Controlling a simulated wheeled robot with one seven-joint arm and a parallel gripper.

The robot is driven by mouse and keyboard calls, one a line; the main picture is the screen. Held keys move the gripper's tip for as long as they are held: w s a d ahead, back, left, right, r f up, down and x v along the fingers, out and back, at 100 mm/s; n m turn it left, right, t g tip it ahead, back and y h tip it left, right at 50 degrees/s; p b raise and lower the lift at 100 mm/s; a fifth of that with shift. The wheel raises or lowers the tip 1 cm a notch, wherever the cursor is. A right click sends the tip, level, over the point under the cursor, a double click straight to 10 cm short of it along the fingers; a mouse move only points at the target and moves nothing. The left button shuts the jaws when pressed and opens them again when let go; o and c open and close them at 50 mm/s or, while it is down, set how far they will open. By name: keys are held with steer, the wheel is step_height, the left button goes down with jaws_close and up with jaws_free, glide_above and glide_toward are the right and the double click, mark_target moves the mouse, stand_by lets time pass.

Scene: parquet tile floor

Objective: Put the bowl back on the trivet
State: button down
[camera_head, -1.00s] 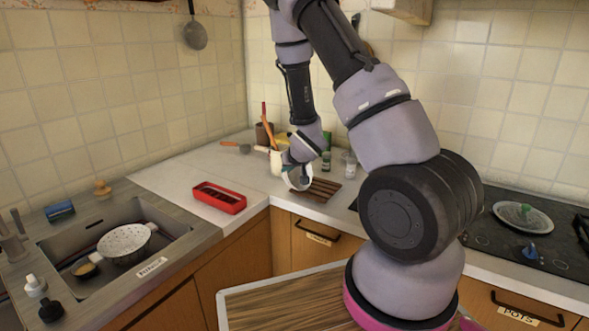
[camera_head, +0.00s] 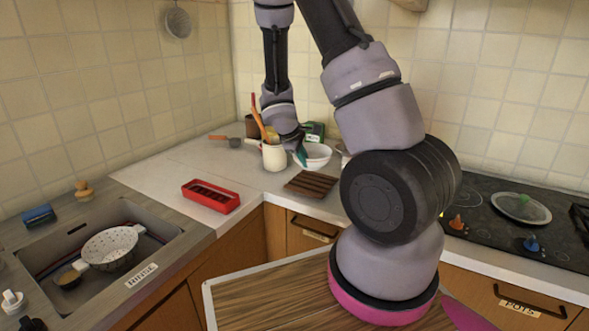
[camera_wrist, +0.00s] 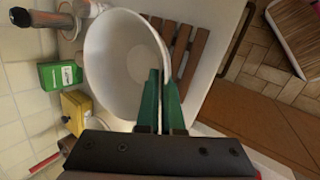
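The white bowl (camera_head: 318,156) shows just beyond the brown slatted wooden trivet (camera_head: 311,184) in the head view. In the wrist view the bowl (camera_wrist: 112,62) is large, and part of the trivet (camera_wrist: 186,52) shows past its rim. My gripper (camera_wrist: 162,80) has its green fingers close together on the bowl's rim, one inside and one outside. In the head view my gripper (camera_head: 301,153) is at the bowl's left side. The bowl is not over the visible slats in the head view. I cannot tell whether its base touches the counter.
A cream pot (camera_head: 274,158) with utensils stands left of the bowl. A green box (camera_head: 315,131) is behind it. A red tray (camera_head: 210,195) lies on the counter at left. The sink holds a colander (camera_head: 110,247).

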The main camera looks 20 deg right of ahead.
steer(key=shift+w+d, duration=0.1)
steer(key=shift+d, duration=0.15)
steer(key=shift+f, duration=0.2)
steer(key=shift+d+f, duration=0.1)
steer(key=shift+f, duration=2.55)
steer(key=shift+f, duration=0.5)
steer(key=c, duration=1)
jaws_free()
steer(key=shift+r, duration=0.1)
steer(key=shift+r, duration=1.4)
steer(key=shift+r, duration=0.1)
